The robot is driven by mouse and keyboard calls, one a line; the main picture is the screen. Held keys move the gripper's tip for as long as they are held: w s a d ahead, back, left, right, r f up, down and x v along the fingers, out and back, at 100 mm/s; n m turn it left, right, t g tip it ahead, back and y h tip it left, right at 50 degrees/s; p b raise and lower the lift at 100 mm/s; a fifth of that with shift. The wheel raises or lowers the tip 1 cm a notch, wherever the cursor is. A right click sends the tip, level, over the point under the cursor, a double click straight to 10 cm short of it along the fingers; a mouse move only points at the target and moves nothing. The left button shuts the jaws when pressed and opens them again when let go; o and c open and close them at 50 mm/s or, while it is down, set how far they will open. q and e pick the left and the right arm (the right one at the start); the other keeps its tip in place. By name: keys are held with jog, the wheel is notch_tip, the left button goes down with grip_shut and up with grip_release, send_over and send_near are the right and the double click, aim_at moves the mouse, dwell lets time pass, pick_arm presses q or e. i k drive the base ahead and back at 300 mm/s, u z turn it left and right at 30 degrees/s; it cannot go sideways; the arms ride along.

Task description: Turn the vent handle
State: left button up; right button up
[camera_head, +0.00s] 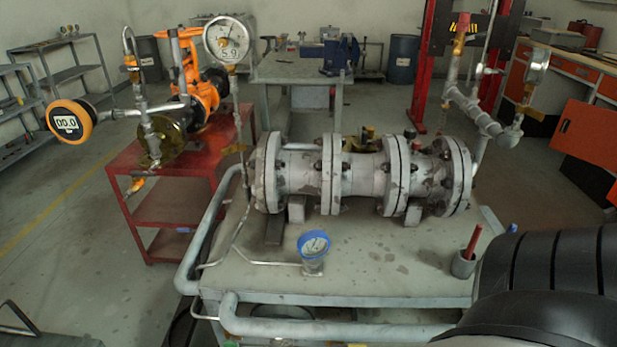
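A grey flanged valve body (365,172) lies across the work table (390,265) in the middle. I cannot tell for sure which part is the vent handle. A thin upright pipe with a small brass-coloured fitting (236,149) stands at the left of the body, below a white dial gauge (226,40). At the right, grey pipework (478,115) rises with a second gauge (537,66) and small brass-coloured fittings. Neither of my grippers is in view. A large dark arm part, probably mine, fills the lower right corner and hides that end of the table.
A blue-rimmed gauge (314,245) stands on the table's front. A cup with a red-handled item (472,242) is at the right. A red cart (170,190) carries an orange valve (200,85) and a round orange gauge (68,124). A grey rail (330,328) runs along the table's front.

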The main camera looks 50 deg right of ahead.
aim_at(500, 72)
jog(key=z, duration=0.25)
jog(key=k, duration=0.6)
jog(key=z, duration=1.3)
jog(key=i, duration=0.35)
jog(key=z, duration=2.5)
jog(key=i, duration=3.1)
jog(key=u, duration=0.1)
